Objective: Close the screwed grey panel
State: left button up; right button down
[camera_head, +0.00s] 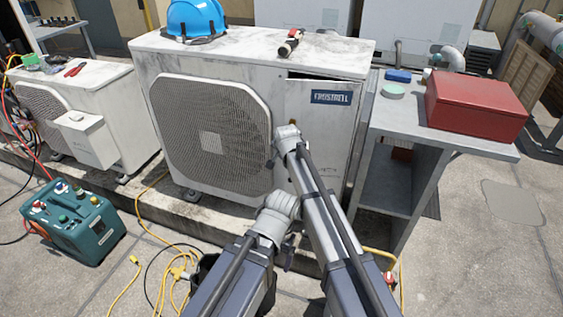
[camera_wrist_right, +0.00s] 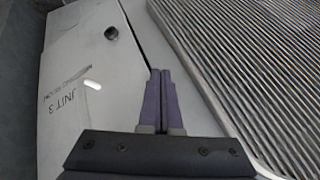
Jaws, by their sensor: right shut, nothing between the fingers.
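The pale grey panel (camera_head: 335,125) is the right front part of the big condenser, under a blue brand label. A dark gap shows along its top edge, so it stands slightly ajar. My right gripper (camera_head: 272,158) is by the seam between fan grille and panel. Its fingers (camera_wrist_right: 161,72) are shut and empty in the right wrist view; contact cannot be told. My left arm is low in front of the condenser, its fingers mostly hidden.
The condenser (camera_head: 230,55) bears a blue helmet (camera_head: 195,18) and a red-and-black tool (camera_head: 291,42). A grey bench (camera_head: 460,140) with a red box (camera_head: 475,103) stands close right. A teal machine (camera_head: 73,222) and yellow cables lie left on the floor.

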jog(key=shift+w, duration=1.35)
jog(key=shift+s, duration=0.1)
